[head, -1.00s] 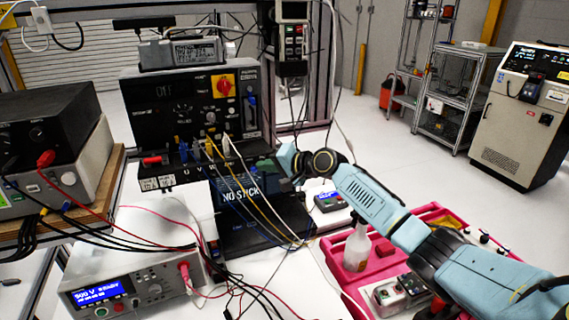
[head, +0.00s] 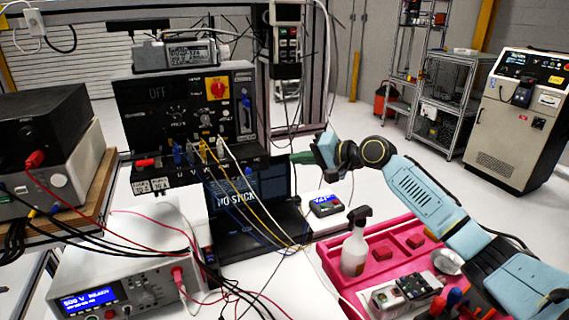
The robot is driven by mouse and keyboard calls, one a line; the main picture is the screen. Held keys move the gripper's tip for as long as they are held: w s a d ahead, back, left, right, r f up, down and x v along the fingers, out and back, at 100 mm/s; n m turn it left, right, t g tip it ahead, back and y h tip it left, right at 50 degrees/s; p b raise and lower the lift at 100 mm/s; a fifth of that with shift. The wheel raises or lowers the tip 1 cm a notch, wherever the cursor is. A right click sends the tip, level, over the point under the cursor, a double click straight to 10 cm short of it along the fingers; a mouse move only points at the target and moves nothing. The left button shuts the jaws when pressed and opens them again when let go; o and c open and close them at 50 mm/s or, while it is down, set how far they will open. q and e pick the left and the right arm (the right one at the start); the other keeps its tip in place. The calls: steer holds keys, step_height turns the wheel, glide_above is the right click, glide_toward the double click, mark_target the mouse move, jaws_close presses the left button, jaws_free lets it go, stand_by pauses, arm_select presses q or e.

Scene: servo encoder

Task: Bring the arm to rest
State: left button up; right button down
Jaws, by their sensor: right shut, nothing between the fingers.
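My right arm (head: 425,200) comes in from the lower right, bent, with its light blue hand pointing left. My right gripper (head: 302,157) is shut and empty, with greenish fingertips. It hovers in the air just right of the laptop screen (head: 250,190), clear of the black drive panel (head: 150,110) with its red rotary switch and display reading OFF. Coloured leads run from the panel's sockets down past the laptop. My left gripper is out of view.
A pink tray (head: 385,268) with a white spray bottle (head: 355,245) lies below my right arm. A small meter (head: 325,204) sits by the laptop. A bench instrument (head: 140,275) reads 500 V READY. A pendant (head: 286,40) hangs above the gripper. Loose cables cross the bench.

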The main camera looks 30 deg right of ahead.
steer(key=shift+v, duration=0.75)
steer(key=shift+a+f, duration=0.1)
